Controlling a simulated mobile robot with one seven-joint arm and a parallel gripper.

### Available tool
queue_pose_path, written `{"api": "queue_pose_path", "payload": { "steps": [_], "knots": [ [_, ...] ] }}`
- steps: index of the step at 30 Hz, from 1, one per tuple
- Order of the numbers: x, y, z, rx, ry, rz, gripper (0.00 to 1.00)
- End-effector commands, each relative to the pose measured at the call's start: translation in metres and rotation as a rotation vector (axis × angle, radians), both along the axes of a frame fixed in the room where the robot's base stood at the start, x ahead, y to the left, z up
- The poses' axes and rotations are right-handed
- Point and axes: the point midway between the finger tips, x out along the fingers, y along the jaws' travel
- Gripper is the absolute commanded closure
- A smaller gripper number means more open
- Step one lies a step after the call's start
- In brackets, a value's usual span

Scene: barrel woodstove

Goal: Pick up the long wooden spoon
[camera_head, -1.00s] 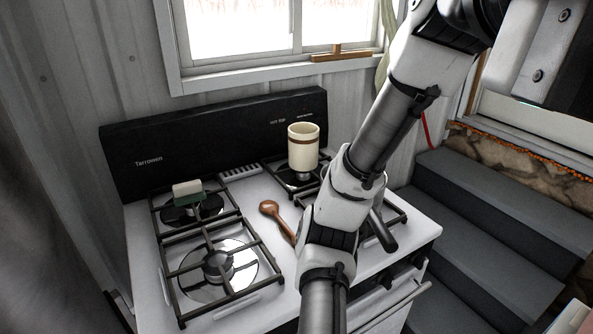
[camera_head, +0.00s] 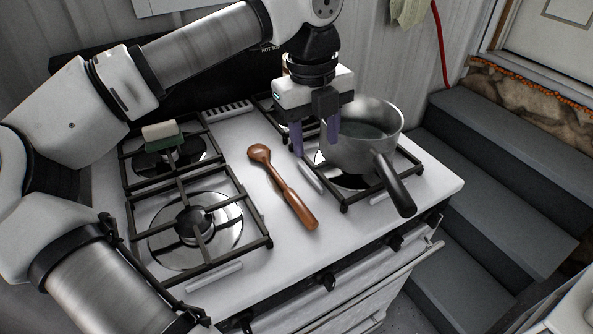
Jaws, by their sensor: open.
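The long wooden spoon (camera_head: 284,187) lies on the white stovetop (camera_head: 243,134) between the left and right burner grates. Its round bowl end points to the back and its thicker handle end to the front right. My gripper (camera_head: 316,145) hangs above the stove, fingers pointing down, to the right of the spoon's bowl end and close to the saucepan. Its two purple fingers are apart with nothing seen between them. The spoon is fully in view and apart from the gripper.
A metal saucepan (camera_head: 362,150) stands on the right grate, its black handle (camera_head: 394,185) pointing toward the front. A green and cream sponge (camera_head: 162,136) sits on the back left burner. Left grates (camera_head: 200,215) flank the spoon. Grey steps (camera_head: 480,160) rise at the right.

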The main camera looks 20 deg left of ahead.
Motion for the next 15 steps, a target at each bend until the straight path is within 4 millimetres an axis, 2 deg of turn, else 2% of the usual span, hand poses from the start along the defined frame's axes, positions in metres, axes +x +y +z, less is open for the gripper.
{"api": "queue_pose_path", "payload": {
  "steps": [1,5,8,15],
  "knots": [
    [-0.002,0.017,-0.006,0.035,0.009,0.036,0.53],
    [-0.005,0.036,-0.013,0.074,0.025,0.075,0.53],
    [-0.006,0.038,-0.025,0.079,0.028,0.078,0.53],
    [-0.006,0.036,-0.072,0.073,0.027,0.074,0.53]
  ]
}}
